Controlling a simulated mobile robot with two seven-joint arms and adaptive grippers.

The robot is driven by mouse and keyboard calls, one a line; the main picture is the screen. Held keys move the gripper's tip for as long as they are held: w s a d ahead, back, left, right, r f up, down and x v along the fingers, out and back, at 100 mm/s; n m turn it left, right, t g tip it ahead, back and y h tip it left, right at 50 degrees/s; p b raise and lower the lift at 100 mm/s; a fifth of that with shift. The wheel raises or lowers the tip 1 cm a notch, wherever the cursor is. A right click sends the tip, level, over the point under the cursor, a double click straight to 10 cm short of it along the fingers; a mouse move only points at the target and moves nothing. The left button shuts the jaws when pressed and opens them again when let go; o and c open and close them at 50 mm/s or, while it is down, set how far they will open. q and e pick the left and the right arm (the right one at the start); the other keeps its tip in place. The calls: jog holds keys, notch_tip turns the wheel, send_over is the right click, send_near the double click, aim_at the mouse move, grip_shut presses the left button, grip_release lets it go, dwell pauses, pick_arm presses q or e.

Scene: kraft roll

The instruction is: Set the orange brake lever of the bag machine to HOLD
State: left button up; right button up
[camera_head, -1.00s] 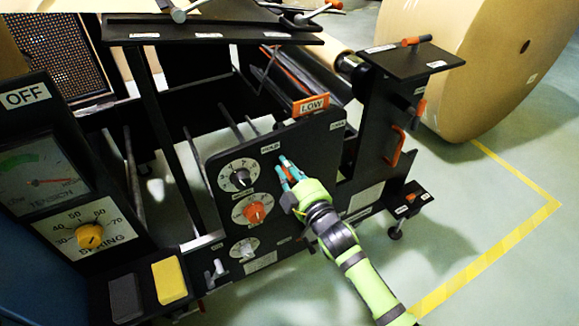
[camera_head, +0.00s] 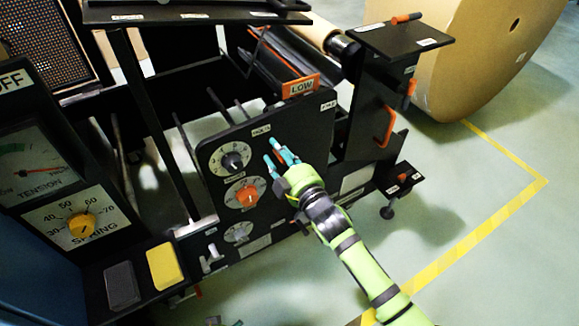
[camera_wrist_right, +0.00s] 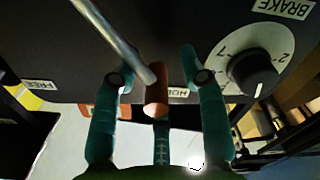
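The bag machine's dark panel (camera_head: 310,135) carries the brake markings. In the right wrist view, a metal rod ends in an orange-brown grip (camera_wrist_right: 157,92), which I take for the brake lever. The grip is beside the HOLD label (camera_wrist_right: 178,92); the FREE label (camera_wrist_right: 40,85) is farther left. My right gripper (camera_head: 276,152) is in front of the panel, just below the HOLD label (camera_head: 261,131). In the right wrist view its teal fingers (camera_wrist_right: 158,80) are spread on both sides of the grip, with gaps visible. In the head view it mostly hides the lever. My left gripper is not in view.
Dials, one with an orange knob (camera_head: 247,195), sit left of my right gripper. An orange LOW tag (camera_head: 300,87) is above it, and an orange handle (camera_head: 385,127) is to the right. A large kraft roll (camera_head: 480,50) stands behind.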

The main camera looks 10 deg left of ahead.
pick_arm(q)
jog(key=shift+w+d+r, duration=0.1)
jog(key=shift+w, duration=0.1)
pick_arm(e)
jog(key=v, duration=1.1)
jog(key=shift+s, duration=0.2)
jog(key=shift+d, duration=0.1)
